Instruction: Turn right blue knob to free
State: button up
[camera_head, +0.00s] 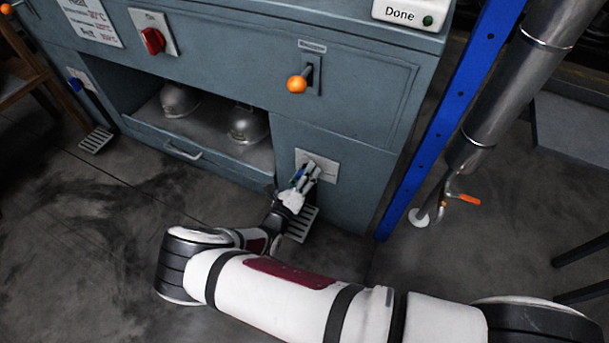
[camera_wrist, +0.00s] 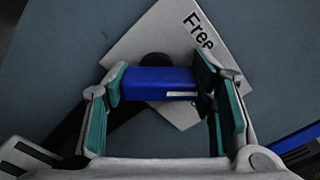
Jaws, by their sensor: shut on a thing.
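The right blue knob (camera_wrist: 160,84) is between the two fingers of my gripper (camera_wrist: 165,88) in the wrist view, and the fingers are shut on it. A white label plate (camera_wrist: 168,28) with the word "Free" lies behind the knob, on the machine's front. In the head view my gripper (camera_head: 304,177) is at this plate (camera_head: 326,165), low on the right part of the machine. There the gripper hides most of the knob. The rest of the plate's lettering is hidden or too small to read.
A second blue knob (camera_head: 75,84) is at the machine's far left. An open drawer (camera_head: 200,147) with metal domes is left of my gripper. A slotted pedal (camera_head: 301,224) lies below it. A blue post (camera_head: 440,120) and a pipe (camera_head: 487,105) stand to the right.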

jog(key=n+b, duration=0.1)
jog(key=n, duration=0.3)
jog(key=shift+n, duration=0.3)
jog(key=shift+a+n+b, duration=0.1)
jog(key=shift+n+b, duration=0.4)
jog(key=shift+n, duration=1.3)
jog(key=o, duration=1.2)
jog(key=shift+c, duration=0.2)
jog(key=v, duration=1.2)
